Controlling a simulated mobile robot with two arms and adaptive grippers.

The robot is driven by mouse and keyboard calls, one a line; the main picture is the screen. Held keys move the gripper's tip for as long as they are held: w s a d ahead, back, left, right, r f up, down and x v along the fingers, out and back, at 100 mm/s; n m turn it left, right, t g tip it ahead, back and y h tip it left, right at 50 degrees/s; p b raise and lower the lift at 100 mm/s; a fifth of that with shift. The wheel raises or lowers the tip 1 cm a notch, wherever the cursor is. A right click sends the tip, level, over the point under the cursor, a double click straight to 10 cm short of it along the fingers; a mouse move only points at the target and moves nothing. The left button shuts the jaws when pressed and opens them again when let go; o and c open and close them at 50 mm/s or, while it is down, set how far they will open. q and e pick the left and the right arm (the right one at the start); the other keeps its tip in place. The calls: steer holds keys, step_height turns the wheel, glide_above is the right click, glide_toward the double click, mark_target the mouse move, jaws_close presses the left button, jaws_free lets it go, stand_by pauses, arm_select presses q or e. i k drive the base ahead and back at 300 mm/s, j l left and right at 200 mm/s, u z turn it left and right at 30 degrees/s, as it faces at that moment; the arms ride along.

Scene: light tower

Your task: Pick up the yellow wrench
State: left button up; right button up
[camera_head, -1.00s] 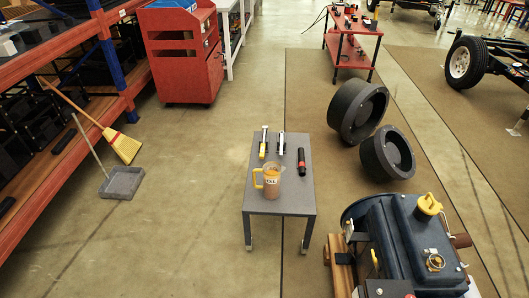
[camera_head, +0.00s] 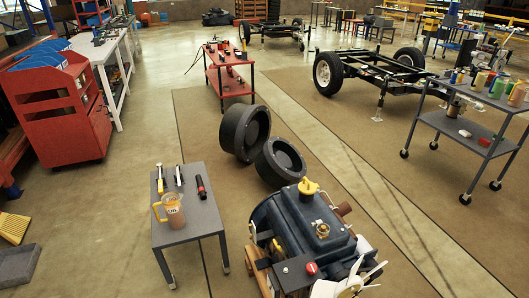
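A small grey table (camera_head: 189,235) stands left of centre in the head view. On its top at the far left lies a slim tool with a yellow part and a pale upper end (camera_head: 160,184), which looks like the yellow wrench; it is too small to be sure of its shape. A second slim pale and dark tool (camera_head: 179,178) lies to its right, and a black and red cylindrical tool (camera_head: 201,187) lies further right. A mug with a yellow handle and rim (camera_head: 173,211) stands in front of them. Neither of my grippers shows.
A dark engine (camera_head: 313,228) stands close to the table's right, with black tyres (camera_head: 280,162) behind. A red cabinet (camera_head: 60,112) is at the left and a grey cart with bottles (camera_head: 465,135) at the right.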

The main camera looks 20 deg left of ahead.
mark_target(160, 165)
steer(key=i+j+z, duration=0.1)
steer(key=j+z, duration=0.4)
steer(key=j, duration=0.7)
steer(key=k+j+z, duration=0.15)
steer(key=j+z, duration=0.3)
steer(key=j, duration=0.75)
